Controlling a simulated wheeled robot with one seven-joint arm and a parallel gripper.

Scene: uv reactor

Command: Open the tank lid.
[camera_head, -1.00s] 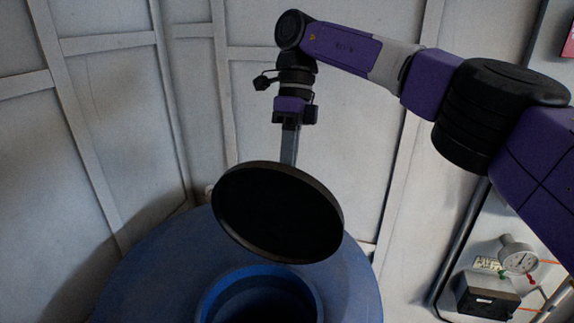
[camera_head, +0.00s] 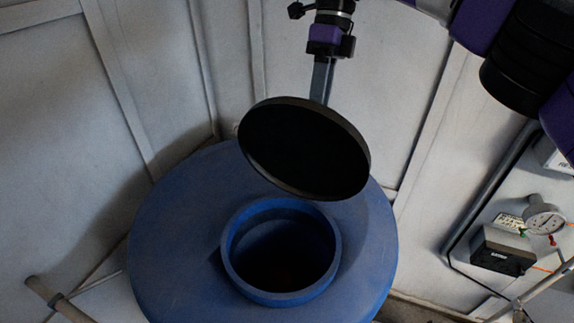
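The blue tank (camera_head: 175,235) stands in the middle of the view, with its round raised opening (camera_head: 231,262) uncovered and dark inside. The black round lid (camera_head: 305,150) is tilted up above and behind the opening, its dark underside facing me. My gripper (camera_head: 322,78) is above the lid's far side, at the top of the view. A grey bar runs from it down behind the lid. The fingertips and whatever they touch are hidden by the lid, so I cannot tell whether they grip it.
Pale panelled walls (camera_head: 60,120) stand close behind and left of the tank. On the right are a round gauge (camera_head: 543,217), a dark box (camera_head: 502,250) and pipes. A pipe end (camera_head: 45,291) shows at the lower left.

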